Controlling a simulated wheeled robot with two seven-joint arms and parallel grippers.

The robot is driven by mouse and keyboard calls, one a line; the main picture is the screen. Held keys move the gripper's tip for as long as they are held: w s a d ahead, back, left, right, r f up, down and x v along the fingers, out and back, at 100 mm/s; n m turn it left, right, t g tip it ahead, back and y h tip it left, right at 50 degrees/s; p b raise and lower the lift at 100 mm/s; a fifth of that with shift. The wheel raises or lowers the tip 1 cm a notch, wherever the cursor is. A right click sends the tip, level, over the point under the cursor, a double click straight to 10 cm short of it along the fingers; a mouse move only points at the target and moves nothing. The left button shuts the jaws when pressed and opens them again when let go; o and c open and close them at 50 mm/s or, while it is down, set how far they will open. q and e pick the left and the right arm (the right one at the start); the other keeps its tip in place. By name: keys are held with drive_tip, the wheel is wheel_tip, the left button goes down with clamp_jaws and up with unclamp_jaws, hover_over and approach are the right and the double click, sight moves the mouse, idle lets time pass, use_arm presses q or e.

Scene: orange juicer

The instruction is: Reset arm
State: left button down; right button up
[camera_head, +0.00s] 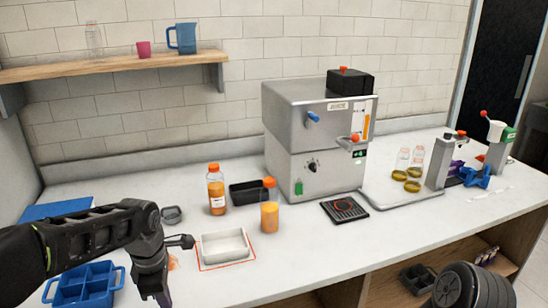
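My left arm comes in from the left, dark and bent. Its gripper (176,270) hangs over the front left of the counter with its fingers spread apart. Nothing is seen held between them; a small orange patch shows behind. The white tray (225,262) lies just right of the gripper, inside a red outline. Dark rounded parts at the bottom right look like my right arm; no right gripper fingers show.
A steel juicer (312,140) stands centre back. Two orange-capped juice bottles (216,192) and a black tray (247,193) stand left of it. A blue divided crate (85,288) is by my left arm. A black pad (344,209) lies before the juicer. The front right counter is clear.

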use_arm(q)
drive_tip(key=w+d+f+m+t+h, duration=0.25)
drive_tip(key=w+d+f+m, duration=0.35)
drive_tip(key=m, duration=0.4)
drive_tip(key=s+d+f+m+t, duration=0.1)
drive_tip(key=s+d+f+m, duration=0.45)
drive_tip(key=f, duration=0.45)
drive_tip(key=s+d+f+m+g+h, duration=0.1)
drive_tip(key=s+d+f, duration=0.1)
drive_tip(key=s+f, duration=0.6)
drive_tip(key=s+d+f+m+g, duration=0.2)
drive_tip(key=s+f, duration=0.5)
drive_tip(key=s, duration=0.7)
drive_tip(key=shift+d+f+h, duration=0.35)
drive_tip(key=shift+d+f, duration=0.05)
drive_tip(key=shift+d, duration=0.45)
